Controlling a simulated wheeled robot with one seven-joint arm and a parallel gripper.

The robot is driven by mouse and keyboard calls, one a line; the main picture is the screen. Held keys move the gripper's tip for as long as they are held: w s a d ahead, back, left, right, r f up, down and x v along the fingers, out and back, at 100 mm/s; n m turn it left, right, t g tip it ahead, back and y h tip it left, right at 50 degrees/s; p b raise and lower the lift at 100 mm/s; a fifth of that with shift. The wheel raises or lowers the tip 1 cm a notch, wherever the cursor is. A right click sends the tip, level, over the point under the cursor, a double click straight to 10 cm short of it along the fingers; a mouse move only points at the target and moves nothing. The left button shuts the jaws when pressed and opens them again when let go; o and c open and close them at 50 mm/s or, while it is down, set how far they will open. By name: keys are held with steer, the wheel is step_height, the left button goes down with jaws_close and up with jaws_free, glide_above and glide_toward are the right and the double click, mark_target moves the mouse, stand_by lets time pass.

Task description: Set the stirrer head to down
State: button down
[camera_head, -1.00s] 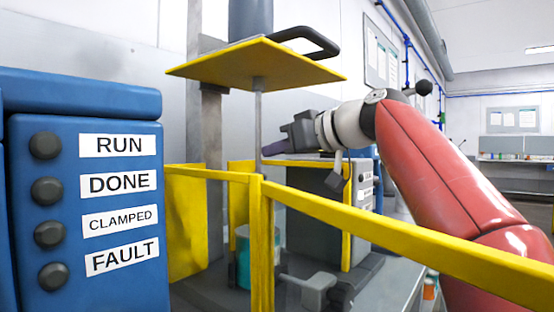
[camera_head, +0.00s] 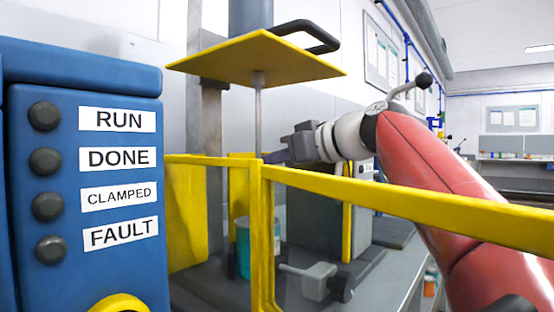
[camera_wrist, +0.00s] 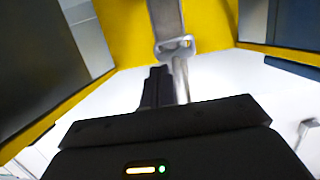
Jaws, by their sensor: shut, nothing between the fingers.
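The stirrer head is a yellow plate (camera_head: 240,55) with a black loop handle (camera_head: 310,38) at its right edge. It stands raised on the column, high above the teal vessel (camera_head: 243,245). A thin grey stirrer shaft (camera_head: 258,125) hangs from its underside. My gripper (camera_head: 270,157) is below the plate, close beside the shaft, with its fingers shut and empty. In the wrist view the shut fingers (camera_wrist: 156,87) point up beside the shaft (camera_wrist: 180,78), toward the yellow underside (camera_wrist: 120,35). I cannot tell whether they touch the shaft.
A yellow guard rail (camera_head: 400,198) runs across the front, with a post (camera_head: 261,240) before the vessel. A blue panel (camera_head: 70,270) with several dark buttons and labels stands at the left. A grey clamp-like part (camera_head: 318,280) sits low beside the vessel.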

step_height(320, 180, down, 8)
steer(key=b, duration=0.6)
steer(key=shift+r, duration=0.35)
